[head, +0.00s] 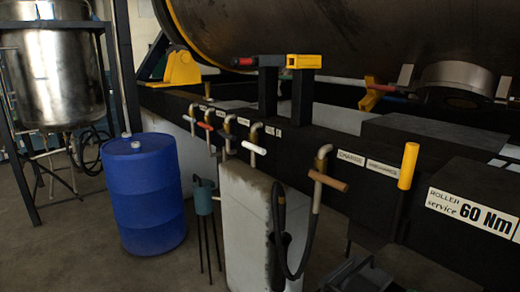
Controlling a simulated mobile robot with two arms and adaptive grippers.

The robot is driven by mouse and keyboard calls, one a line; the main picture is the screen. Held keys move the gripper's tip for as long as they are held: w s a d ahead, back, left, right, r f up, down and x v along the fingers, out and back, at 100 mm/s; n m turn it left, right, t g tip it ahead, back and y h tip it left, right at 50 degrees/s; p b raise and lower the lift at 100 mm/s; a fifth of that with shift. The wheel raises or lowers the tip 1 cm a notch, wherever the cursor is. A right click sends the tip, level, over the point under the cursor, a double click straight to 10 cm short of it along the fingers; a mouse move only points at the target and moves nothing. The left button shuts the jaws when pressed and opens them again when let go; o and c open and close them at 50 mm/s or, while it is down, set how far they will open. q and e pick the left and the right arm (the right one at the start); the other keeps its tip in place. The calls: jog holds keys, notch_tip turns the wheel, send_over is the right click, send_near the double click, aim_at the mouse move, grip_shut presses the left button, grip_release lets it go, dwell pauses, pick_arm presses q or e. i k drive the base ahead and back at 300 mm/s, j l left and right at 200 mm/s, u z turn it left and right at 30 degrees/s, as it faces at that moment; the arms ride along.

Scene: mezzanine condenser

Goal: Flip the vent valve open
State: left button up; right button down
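Several small valves with coloured handles stick out along the front of a long dark beam. Among them are a red-handled valve (205,126), a white-handled valve (254,149) and a larger brown-handled valve (328,181) with a bent metal pipe. A yellow upright handle (408,166) stands further right. Small white labels (351,158) sit beside some of them but are too small to read surely, so I cannot tell which is the vent valve. I cannot make out either gripper in the view.
A large dark cylinder (340,35) lies behind the beam. A pale block (248,210) with a black hose (280,235) stands in front. A blue drum (147,195) and a steel tank (55,75) stand left. Floor (85,250) is clear before the drum.

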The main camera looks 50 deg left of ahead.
aim_at(247, 144)
jog(key=u, duration=1.75)
